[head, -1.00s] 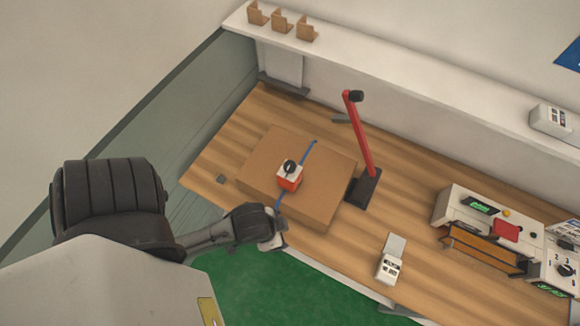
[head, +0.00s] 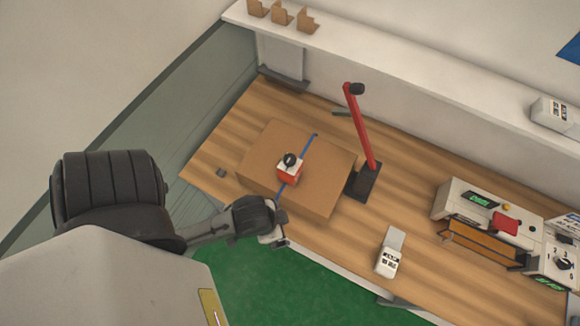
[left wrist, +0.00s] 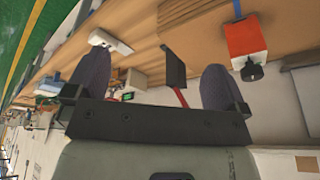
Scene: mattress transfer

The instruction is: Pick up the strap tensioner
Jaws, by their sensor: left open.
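The strap tensioner (head: 289,170) is a small red and white block with a black knob. It sits on top of a brown cardboard box (head: 325,185), on a blue strap (head: 307,148) that runs across the box. In the left wrist view the tensioner (left wrist: 244,45) shows at the upper right, outside my fingers. My left gripper (head: 277,240) is near the front edge of the bench, in front of the box and apart from the tensioner. Its two dark fingers (left wrist: 155,82) are spread with nothing held between them. My right gripper is not in view.
A red-armed stand (head: 362,140) with a black base rises just right of the box. A white handheld device (head: 389,259) lies on the wooden bench (head: 335,245). A control console (head: 480,220) is at the right. A white ledge (head: 400,65) runs behind.

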